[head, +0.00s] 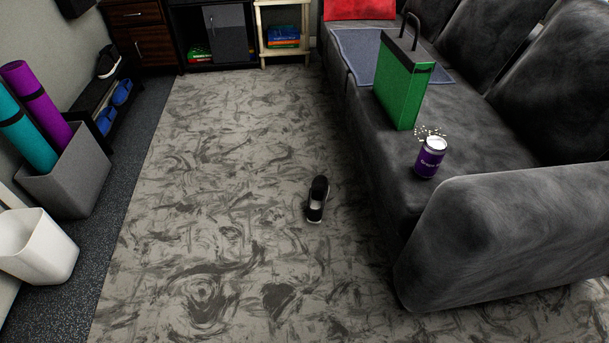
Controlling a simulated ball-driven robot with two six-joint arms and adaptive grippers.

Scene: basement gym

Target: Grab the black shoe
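A single black shoe (317,199) with a pale insole and a light sole edge lies on the patterned grey rug (215,170). It is right of the middle of the head view, a little left of the sofa's front, with its long side running away from me. Nothing covers it. Neither of my grippers shows in the head view.
A dark grey sofa (500,220) fills the right side, bearing a green bag (402,90) and a purple can (430,160). At left stand a white bin (38,248), a grey box (75,180) with rolled mats and a shoe rack (100,100). The rug around the shoe is clear.

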